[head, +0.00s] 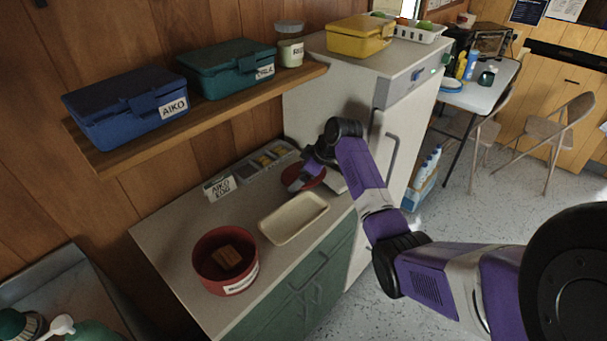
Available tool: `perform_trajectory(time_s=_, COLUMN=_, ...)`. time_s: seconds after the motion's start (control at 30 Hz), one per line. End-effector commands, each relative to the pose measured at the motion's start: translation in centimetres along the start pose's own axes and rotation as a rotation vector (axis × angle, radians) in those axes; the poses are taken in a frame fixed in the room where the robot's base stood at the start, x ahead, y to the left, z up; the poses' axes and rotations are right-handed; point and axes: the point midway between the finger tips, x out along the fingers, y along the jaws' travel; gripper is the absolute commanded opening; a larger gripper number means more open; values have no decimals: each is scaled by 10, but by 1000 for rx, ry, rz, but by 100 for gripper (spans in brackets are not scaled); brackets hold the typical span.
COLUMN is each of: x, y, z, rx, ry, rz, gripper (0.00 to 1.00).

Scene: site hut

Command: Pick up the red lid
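The red lid (317,182) lies at the back of the counter, near the fridge side. My gripper (295,186) is right over it and hides much of it; only parts of its red rim show on either side. I cannot tell whether my fingers touch the lid or whether they are open or shut. A round red tub (213,277) with a white label stands open at the counter's front left, with a brown block inside.
A cream tray (270,234) lies just in front of the lid. A grey sectioned container (243,172) and a card reading AIKO EGG (218,187) are behind left. A shelf (110,158) with lunch boxes overhangs the back. The white fridge (345,98) stands right.

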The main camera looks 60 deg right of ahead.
Motion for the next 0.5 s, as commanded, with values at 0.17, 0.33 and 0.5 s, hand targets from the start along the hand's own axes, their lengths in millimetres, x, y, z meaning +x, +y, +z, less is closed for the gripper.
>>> perform_trajectory(time_s=0.17, x=0, y=0, z=0, rx=0, ry=0, rz=0, gripper=73)
perform_trajectory(time_s=0.33, x=0, y=0, z=0, rx=0, ry=0, rz=0, gripper=41)
perform_trajectory(time_s=0.5, x=0, y=0, z=0, rx=1, ry=0, rz=0, gripper=41)
